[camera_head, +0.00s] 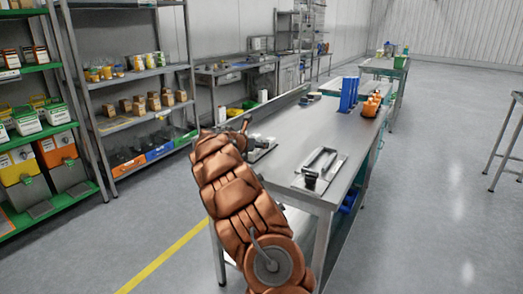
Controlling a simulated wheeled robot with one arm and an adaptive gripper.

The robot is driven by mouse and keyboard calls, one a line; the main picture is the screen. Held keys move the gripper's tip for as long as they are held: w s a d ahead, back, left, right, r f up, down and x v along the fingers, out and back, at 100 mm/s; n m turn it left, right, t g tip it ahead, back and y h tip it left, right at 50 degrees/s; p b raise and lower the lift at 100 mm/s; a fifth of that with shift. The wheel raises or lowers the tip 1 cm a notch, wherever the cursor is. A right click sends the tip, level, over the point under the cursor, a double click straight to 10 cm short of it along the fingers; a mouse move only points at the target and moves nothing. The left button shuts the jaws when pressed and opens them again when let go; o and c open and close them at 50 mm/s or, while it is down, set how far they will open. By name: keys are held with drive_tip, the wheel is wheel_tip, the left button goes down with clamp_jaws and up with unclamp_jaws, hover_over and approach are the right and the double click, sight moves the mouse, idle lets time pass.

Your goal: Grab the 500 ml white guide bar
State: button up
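My copper-coloured arm reaches up from the bottom middle to the near left edge of a long steel workbench (300,142). My gripper (243,124) is small and dark at its end, partly hidden by the arm; whether it is open or shut cannot be made out. A pale bar-like part with a dark block (318,165) lies on the near right of the bench, to the right of my gripper and apart from it. A small whitish item (262,142) lies just beyond my gripper, partly hidden by the arm. I cannot tell which of these is the 500 ml white guide bar.
Blue upright holders (348,94) and orange parts (371,105) stand at the bench's far right. Shelving with boxes and bins (145,110) stands at the left. Another bench (235,68) is along the back wall. The floor at right is mostly clear.

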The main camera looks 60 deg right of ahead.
drive_tip(key=shift+x, duration=1.7)
drive_tip(key=shift+w+f, duration=0.1)
drive_tip(key=shift+a, duration=0.1)
clamp_jaws()
